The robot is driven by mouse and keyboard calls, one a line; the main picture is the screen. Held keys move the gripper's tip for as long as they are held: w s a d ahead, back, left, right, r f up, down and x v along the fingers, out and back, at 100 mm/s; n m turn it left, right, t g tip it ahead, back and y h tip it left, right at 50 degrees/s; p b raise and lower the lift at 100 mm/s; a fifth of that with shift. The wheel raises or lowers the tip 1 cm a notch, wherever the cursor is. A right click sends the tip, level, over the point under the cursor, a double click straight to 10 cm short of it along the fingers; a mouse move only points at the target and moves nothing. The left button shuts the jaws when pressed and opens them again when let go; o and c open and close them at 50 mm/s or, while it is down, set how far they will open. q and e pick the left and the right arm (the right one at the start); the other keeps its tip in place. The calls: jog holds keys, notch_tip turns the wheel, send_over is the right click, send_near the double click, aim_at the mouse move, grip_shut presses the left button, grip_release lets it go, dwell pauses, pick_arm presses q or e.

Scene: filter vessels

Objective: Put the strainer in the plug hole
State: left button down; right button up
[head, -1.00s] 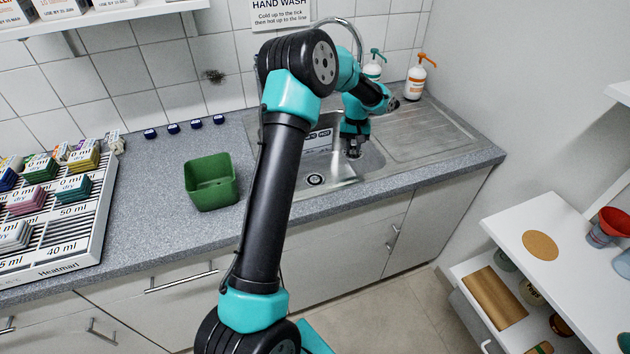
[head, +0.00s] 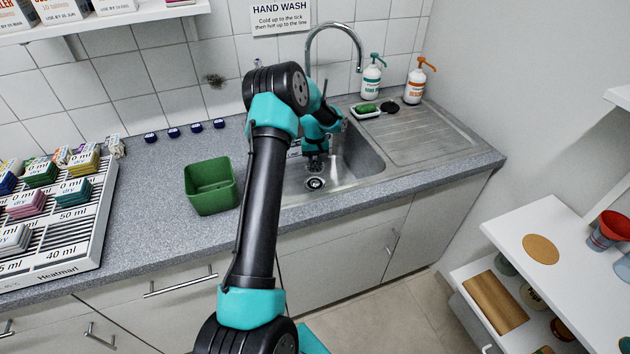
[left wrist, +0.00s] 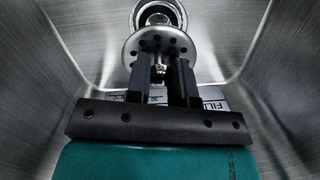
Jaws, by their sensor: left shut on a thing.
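The strainer (left wrist: 158,43) is a round metal disc with holes and a small knob. My left gripper (left wrist: 160,70) is shut on its knob in the left wrist view. In the head view my left gripper (head: 315,158) is down inside the sink, and the strainer is too small there to make out clearly. The plug hole (head: 315,183) is a dark ring in the sink floor, just below the gripper in the picture. In the left wrist view the plug hole (left wrist: 160,13) shows beyond the strainer, which partly covers it. My right gripper is not in view.
The steel sink (head: 362,160) has walls close around the gripper. A tap (head: 335,27) arches behind it. A green sponge in a dish (head: 365,110) and a black disc (head: 389,107) lie behind the basin. A green tub (head: 211,187) stands left on the counter.

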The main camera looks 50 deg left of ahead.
aim_at(315, 166)
pick_arm(q)
jog(key=shift+f, duration=2.3)
jog(key=shift+f, duration=0.1)
jog(key=shift+f, duration=1.75)
jog(key=shift+f, duration=0.1)
jog(key=c, duration=1)
grip_release()
jog(key=r, duration=0.8)
jog(key=a+r, duration=0.1)
jog(key=r, duration=0.3)
jog(key=shift+w+r, duration=0.1)
jog(key=shift+w, duration=0.3)
